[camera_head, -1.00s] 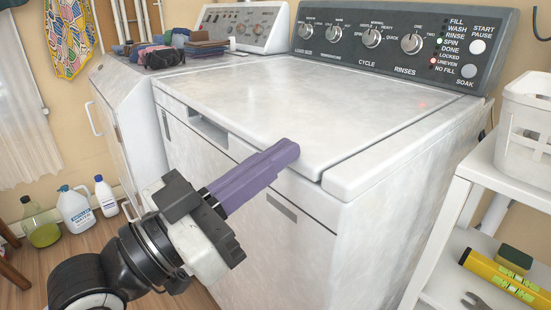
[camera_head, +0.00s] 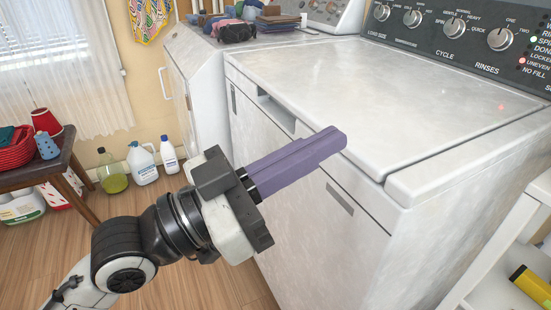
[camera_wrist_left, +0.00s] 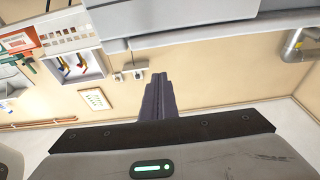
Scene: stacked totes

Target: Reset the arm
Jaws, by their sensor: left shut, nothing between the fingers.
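My left gripper (camera_head: 335,142) has purple fingers that lie together, shut and empty. It is raised in front of the white washing machine (camera_head: 350,90), over the front edge of its lid in the head view. I cannot tell whether the fingers touch the lid. My left arm comes in from the lower left. In the left wrist view the shut fingers (camera_wrist_left: 158,95) point away against a beige wall. My right gripper is in neither view.
A dryer-like white machine (camera_head: 190,80) with folded cloths (camera_head: 235,30) on top stands at the left. Bottles (camera_head: 142,163) stand on the wooden floor. A dark table (camera_head: 40,170) is at far left, a white shelf (camera_head: 500,245) at lower right. The floor between is clear.

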